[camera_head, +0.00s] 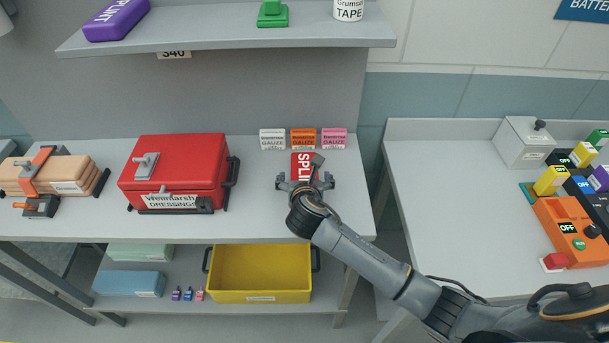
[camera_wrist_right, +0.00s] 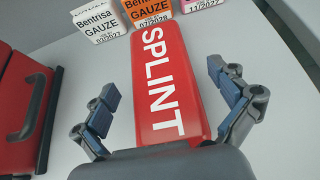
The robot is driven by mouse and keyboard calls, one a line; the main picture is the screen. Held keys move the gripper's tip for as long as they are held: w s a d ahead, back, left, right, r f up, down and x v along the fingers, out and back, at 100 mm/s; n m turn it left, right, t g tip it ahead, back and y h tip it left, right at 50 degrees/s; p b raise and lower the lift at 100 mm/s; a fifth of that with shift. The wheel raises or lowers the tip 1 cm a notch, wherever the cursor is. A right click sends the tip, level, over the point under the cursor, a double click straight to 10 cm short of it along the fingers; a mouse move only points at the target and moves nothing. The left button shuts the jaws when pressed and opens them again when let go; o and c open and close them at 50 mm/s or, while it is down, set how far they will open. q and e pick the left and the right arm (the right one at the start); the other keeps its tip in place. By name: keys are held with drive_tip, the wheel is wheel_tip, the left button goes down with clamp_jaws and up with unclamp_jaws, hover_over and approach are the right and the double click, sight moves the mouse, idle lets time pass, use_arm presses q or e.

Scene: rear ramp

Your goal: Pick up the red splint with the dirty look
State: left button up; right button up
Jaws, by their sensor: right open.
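A red splint (camera_head: 302,160) with white lettering lies on the grey bench, in front of the gauze boxes. In the right wrist view the splint (camera_wrist_right: 168,80) runs away from me, and its near end is hidden behind my gripper's body. I make out no clear dirt marks on it. My right gripper (camera_head: 305,181) is open over the splint's near part. In the wrist view its fingers (camera_wrist_right: 167,100) stand on either side of the splint, with gaps on both sides. My left gripper is not in view.
White, orange and pink gauze boxes (camera_head: 303,139) stand just behind the splint. A red dressings case (camera_head: 178,165) is to the left. A shelf (camera_head: 225,42) with a purple splint (camera_head: 115,18) overhangs the back. A yellow bin (camera_head: 260,274) sits below.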

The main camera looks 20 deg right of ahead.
drive_tip(key=shift+x, duration=1.2)
drive_tip(key=c, duration=1.3)
drive_tip(key=shift+r, duration=0.1)
